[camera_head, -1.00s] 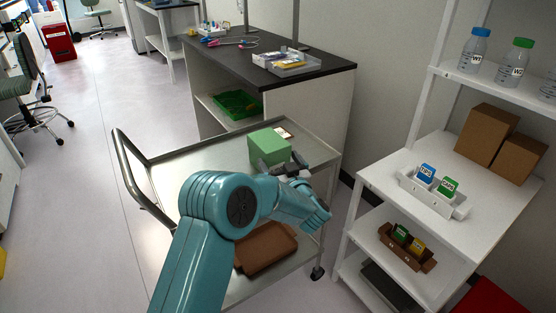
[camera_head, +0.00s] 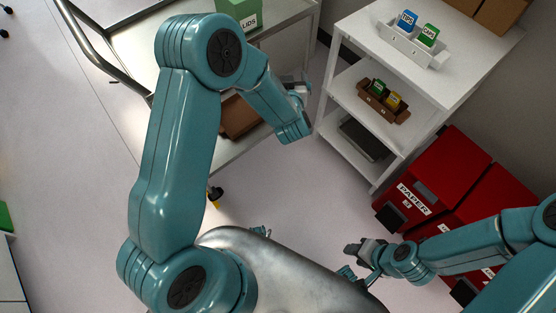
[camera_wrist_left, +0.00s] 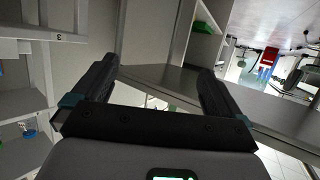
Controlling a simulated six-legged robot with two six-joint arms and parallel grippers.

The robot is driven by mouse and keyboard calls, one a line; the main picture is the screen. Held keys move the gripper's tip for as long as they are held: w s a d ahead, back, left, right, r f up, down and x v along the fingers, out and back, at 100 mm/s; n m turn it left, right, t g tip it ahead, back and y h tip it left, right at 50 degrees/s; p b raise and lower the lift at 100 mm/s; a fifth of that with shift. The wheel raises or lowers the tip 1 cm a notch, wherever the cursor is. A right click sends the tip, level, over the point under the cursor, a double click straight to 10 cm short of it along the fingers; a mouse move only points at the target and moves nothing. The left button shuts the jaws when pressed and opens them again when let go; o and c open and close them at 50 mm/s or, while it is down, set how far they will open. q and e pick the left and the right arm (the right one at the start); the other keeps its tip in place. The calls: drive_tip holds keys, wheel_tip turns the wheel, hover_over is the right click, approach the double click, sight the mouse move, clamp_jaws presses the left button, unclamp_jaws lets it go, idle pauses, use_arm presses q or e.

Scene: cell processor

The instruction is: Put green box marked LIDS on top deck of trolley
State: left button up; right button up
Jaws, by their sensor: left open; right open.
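The green box marked LIDS (camera_head: 236,12) rests on the top deck of the trolley (camera_head: 288,24); the picture's top edge cuts it off. My left gripper (camera_head: 298,82) is open and empty, apart from the box, to its lower right near the trolley's front right corner. Its two dark fingers stand wide apart in the left wrist view (camera_wrist_left: 158,94), with nothing between them; the box cannot be made out there. My right gripper (camera_head: 350,250) is open and empty, low over the floor near the red bins.
A white shelf unit (camera_head: 450,68) stands right of the trolley, holding a rack of blue and green boxes (camera_head: 412,46) and a brown rack (camera_head: 382,104). Red bins (camera_head: 440,180) stand at the right. A brown tray (camera_head: 238,116) lies on the trolley's lower shelf. The floor between is clear.

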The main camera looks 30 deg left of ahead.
use_arm(q)
drive_tip(key=s+d+f+m+g+h, duration=0.2)
drive_tip(key=s+d+f+g+h, duration=0.25)
drive_tip(key=s+f, duration=0.45)
drive_tip(key=s+d+f+m+g+h, duration=0.1)
drive_tip(key=s+d+f+g+h, duration=0.2)
drive_tip(key=s+d+f+h, duration=0.4)
drive_tip(key=s+d+f+g, duration=0.1)
drive_tip(key=s+g, duration=0.1)
drive_tip(key=s, duration=0.4)
drive_tip(key=s+d+f+m+g, duration=0.1)
drive_tip(key=s+f+g, duration=0.1)
drive_tip(key=s, duration=0.5)
drive_tip(key=shift+s, duration=0.15)
drive_tip(key=shift+r, duration=0.1)
wheel_tip(320, 180, up, 12)
drive_tip(key=p, duration=1.2)
drive_tip(key=shift+c, duration=0.3)
